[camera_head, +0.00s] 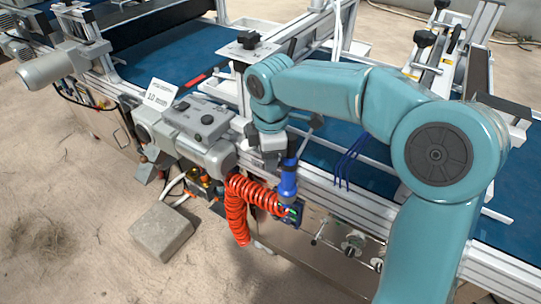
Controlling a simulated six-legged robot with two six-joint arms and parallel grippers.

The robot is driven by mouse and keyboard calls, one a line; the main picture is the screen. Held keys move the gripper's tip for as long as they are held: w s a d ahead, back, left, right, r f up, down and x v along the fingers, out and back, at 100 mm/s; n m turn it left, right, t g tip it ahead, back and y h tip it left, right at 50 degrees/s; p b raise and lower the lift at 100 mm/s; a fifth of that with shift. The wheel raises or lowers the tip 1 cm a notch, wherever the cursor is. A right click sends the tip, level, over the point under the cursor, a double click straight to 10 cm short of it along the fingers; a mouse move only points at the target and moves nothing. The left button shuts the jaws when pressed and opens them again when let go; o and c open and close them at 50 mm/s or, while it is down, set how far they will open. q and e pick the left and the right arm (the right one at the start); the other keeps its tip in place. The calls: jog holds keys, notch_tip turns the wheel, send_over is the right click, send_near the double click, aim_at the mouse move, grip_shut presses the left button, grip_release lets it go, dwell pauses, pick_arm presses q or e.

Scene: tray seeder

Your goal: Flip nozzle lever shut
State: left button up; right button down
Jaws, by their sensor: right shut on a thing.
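A blue nozzle (288,182) hangs at the side rail of the tray seeder, beside a red coiled hose (237,205). My right arm reaches in from the right. My right gripper (273,158) points down at the top of the blue nozzle and is shut on it. The fingertips are small and partly hidden, and I cannot make out a separate lever or its position. My left gripper is not in view.
The blue conveyor belt (180,55) runs behind the metal side rail (350,190). A grey motor unit (200,135) and a white sign (160,93) stand left of the gripper. A concrete block (161,231) lies on the sandy floor. The front left floor is clear.

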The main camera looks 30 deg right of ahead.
dwell(0.3)
jog(key=c, duration=1.1)
grip_release()
jog(key=shift+c, duration=0.2)
notch_tip(320, 180, up, 16)
jog(key=s+p, duration=0.1)
jog(key=p, duration=0.3)
jog(key=shift+a+r, duration=0.15)
jog(key=shift+a, duration=0.05)
